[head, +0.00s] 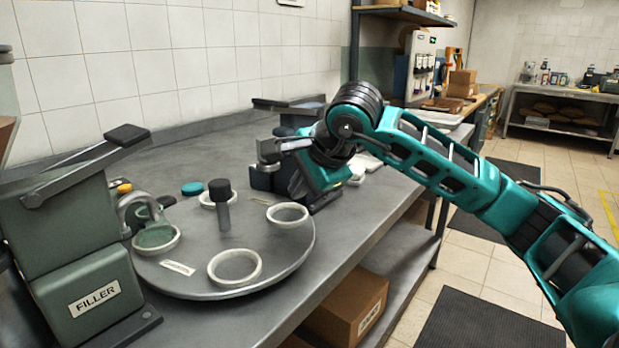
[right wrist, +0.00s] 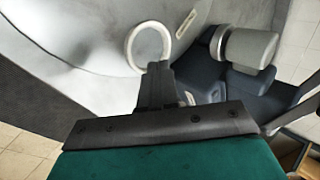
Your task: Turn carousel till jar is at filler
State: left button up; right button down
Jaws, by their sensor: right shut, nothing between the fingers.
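The grey round carousel (head: 190,284) lies on the bench with several white ring seats; an empty front seat (head: 235,268) and right seat (head: 288,214) show. A dark-knobbed post (head: 222,205) stands up from the plate. The green-grey filler (head: 80,255) stands at left, its curved spout (head: 140,203) over a seat with a green disc-like surface (head: 155,236). I cannot tell whether that is a jar. My right gripper (head: 296,187) is shut and empty beyond the plate's right edge; the wrist view shows its fingers (right wrist: 157,72) below a white seat (right wrist: 150,45). My left gripper is out of view.
A dark machine with a grey cylinder (right wrist: 250,46) stands close beside my right gripper. A teal disc (head: 192,188) lies behind the carousel. A tiled wall bounds the bench at the back. A cardboard box (head: 345,308) sits on the lower shelf. The front bench strip is clear.

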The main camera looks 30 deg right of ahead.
aim_at(278, 204)
jog(key=x, duration=0.4)
jog(key=w+x, duration=0.1)
jog(key=x, duration=0.1)
jog(key=shift+w+r+b, duration=0.15)
jog(key=shift+r+b, duration=0.1)
jog(key=shift+b, duration=0.1)
jog(key=shift+w+f, duration=0.1)
jog(key=shift+w, duration=0.1)
jog(key=shift+w, duration=0.1)
